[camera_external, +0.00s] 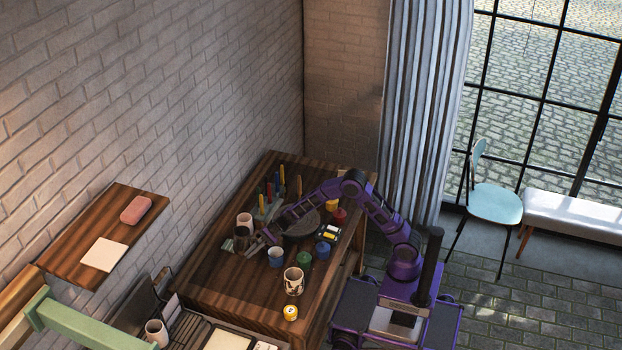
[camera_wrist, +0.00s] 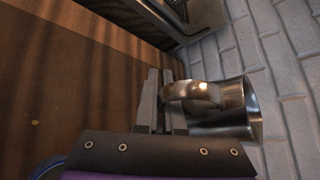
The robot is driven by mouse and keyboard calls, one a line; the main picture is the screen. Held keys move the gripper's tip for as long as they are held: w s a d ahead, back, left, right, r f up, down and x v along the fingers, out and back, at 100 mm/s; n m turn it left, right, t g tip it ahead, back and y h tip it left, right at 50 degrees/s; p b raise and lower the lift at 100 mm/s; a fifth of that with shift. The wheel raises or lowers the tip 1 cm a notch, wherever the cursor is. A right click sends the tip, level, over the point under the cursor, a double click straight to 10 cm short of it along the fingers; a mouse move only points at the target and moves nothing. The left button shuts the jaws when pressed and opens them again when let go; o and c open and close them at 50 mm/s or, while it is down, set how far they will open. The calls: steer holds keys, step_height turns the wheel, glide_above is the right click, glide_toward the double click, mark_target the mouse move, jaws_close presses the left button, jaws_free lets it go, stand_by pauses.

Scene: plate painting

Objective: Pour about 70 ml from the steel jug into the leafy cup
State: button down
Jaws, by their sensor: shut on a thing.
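The steel jug (camera_external: 241,238) is at the left side of the wooden table. My gripper (camera_external: 268,238) is at its right side. In the wrist view the jug (camera_wrist: 236,108) is shiny metal, and my gripper (camera_wrist: 162,88) is shut on its handle (camera_wrist: 192,91). I cannot tell whether the jug is clear of the tabletop, and its contents are hidden. The leafy cup (camera_external: 293,281), pale with a dark pattern, stands upright near the table's front, to the right of the jug and apart from it.
A pale blue cup (camera_external: 275,256) stands between jug and leafy cup. A pinkish cup (camera_external: 244,220) is behind the jug. Green (camera_external: 304,260), blue (camera_external: 322,251) and red (camera_external: 339,216) jars stand to the right. A yellow tin (camera_external: 290,313) is near the front edge. The front-left tabletop (camera_external: 225,285) is clear.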

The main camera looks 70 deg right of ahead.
steer(key=s+d+r+m+t+h, duration=0.1)
steer(key=s+d+m+t+h, duration=0.25)
steer(key=s+d, duration=0.5)
steer(key=s+d+r+m+t+h, duration=0.15)
steer(key=s+d+m+h, duration=0.3)
steer(key=d, duration=0.75)
steer(key=s+f+n+g+y+p, duration=0.45)
steer(key=n+g+y, duration=0.25)
steer(key=n+y, duration=0.2)
steer(key=shift+s+d+f+n+g+p, duration=0.3)
steer(key=shift+s+d+n+g+p, duration=0.4)
steer(key=shift+d+n+g, duration=0.9)
steer(key=shift+s+d+f+n+g+p, duration=0.35)
steer(key=shift+s+d+n+g, duration=0.8)
steer(key=shift+d, duration=0.7)
steer(key=shift+s+d+f+n+g+p, duration=0.3)
steer(key=shift+s+d+n+g+p, duration=0.35)
steer(key=shift+d+n+g, duration=0.95)
steer(key=s+a+r+n+g, duration=0.1)
steer(key=s+a, duration=0.1)
steer(key=a, duration=0.7)
steer(key=s+a+r+n+g, duration=0.1)
steer(key=s+a, duration=0.1)
steer(key=a, duration=0.6)
steer(key=s+a+f+m+t, duration=0.6)
steer(key=s+a+f, duration=0.2)
steer(key=s, duration=0.4)
steer(key=shift+s+a+f+y+b, duration=0.3)
steer(key=shift+a+f+b, duration=0.1)
steer(key=shift+f, duration=0.25)
